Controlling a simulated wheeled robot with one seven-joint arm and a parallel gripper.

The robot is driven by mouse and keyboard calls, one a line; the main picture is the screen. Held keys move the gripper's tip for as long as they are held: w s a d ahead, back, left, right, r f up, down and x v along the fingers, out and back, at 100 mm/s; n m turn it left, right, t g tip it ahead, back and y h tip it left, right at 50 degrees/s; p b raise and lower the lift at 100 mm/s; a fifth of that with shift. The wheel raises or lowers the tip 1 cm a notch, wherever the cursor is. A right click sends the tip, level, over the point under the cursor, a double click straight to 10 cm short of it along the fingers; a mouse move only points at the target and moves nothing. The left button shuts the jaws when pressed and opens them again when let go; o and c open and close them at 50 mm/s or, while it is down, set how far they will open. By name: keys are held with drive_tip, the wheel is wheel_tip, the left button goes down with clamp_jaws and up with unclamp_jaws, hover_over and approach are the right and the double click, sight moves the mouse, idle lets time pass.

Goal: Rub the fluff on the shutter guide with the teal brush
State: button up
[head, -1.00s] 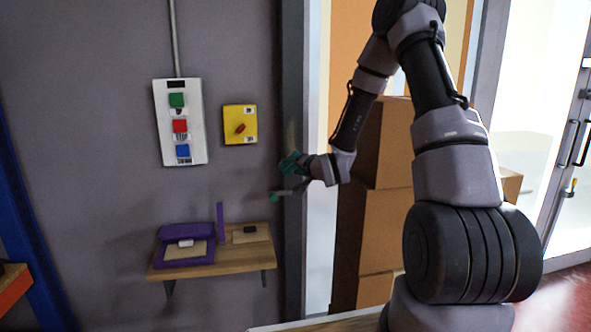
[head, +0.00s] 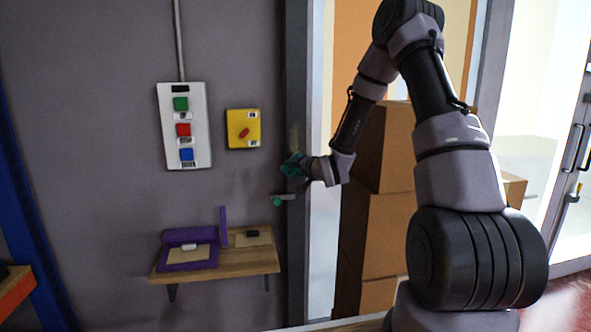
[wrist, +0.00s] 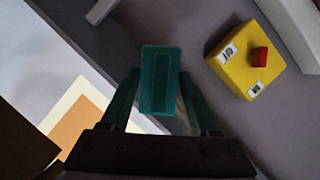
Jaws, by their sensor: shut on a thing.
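My gripper (head: 296,166) is at the dark upright shutter guide (head: 297,70) in the head view. It is shut on the teal brush (wrist: 160,78), which shows as a teal block between the fingers in the wrist view. A faint tan patch that looks like the fluff (head: 294,133) is on the guide just above the gripper. The brush's working face is hidden, and I cannot tell whether it touches the guide.
A yellow switch box (head: 244,129) with a red knob and a white button panel (head: 184,126) are on the wall at left. A green-ended lever (head: 278,201) is just below my gripper. A wooden shelf (head: 240,268) holds a purple holder (head: 188,250). Cardboard boxes (head: 375,235) stand at right.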

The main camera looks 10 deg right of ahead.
drive_tip(key=shift+w, duration=0.9)
drive_tip(key=shift+s+d, duration=0.1)
drive_tip(key=shift+d, duration=1.9)
